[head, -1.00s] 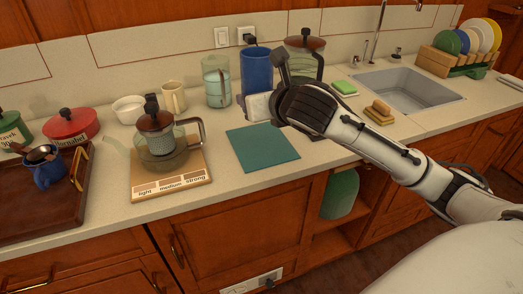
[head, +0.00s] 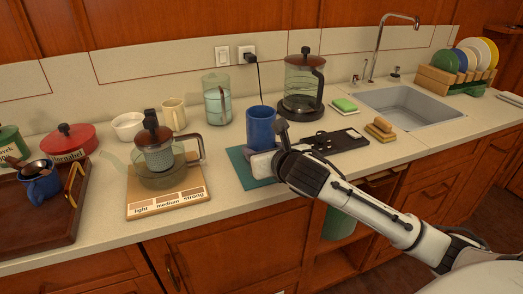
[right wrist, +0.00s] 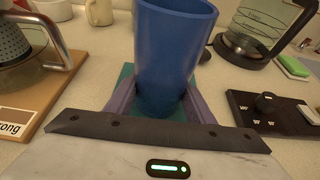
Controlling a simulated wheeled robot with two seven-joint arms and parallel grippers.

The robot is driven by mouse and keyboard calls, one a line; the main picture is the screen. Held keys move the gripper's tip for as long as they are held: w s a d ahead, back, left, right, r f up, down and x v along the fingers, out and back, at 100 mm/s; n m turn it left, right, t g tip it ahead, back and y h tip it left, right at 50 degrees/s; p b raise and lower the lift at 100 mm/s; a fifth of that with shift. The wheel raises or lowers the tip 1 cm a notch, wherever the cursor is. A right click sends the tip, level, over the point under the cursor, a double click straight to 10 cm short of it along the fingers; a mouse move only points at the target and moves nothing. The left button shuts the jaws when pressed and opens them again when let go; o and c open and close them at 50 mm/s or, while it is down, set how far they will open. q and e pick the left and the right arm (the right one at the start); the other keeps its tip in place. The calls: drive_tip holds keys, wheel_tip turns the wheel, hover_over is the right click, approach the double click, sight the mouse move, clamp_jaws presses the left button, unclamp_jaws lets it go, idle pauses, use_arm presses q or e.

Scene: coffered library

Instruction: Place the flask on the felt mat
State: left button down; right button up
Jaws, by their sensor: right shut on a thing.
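The blue flask (head: 261,124) stands upright in my right gripper (head: 262,150), over the teal felt mat (head: 236,158). In the right wrist view, the flask (right wrist: 173,55) sits between the two purple fingers of the gripper (right wrist: 158,103), which is shut on its lower part. The mat (right wrist: 126,82) shows behind and beside the flask. The gripper hides the flask's base in the head view, so I cannot tell whether it touches the mat. My left gripper is not in view.
A glass coffee maker (head: 160,160) on a wooden board (head: 150,205) stands left of the mat. A black plate (head: 338,140) lies close on the right. A glass press (head: 303,85) and a glass jug (head: 215,98) stand behind. The sink (head: 405,105) is further right.

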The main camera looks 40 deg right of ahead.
drive_tip(key=o, duration=1.3)
drive_tip(key=shift+f, duration=0.1)
drive_tip(key=shift+s+r, duration=0.25)
drive_tip(key=shift+r, duration=0.05)
drive_tip(key=v, duration=1.1)
drive_tip(key=shift+s+a+p, duration=0.15)
drive_tip(key=shift+s+p, duration=0.1)
drive_tip(key=shift+p, duration=0.15)
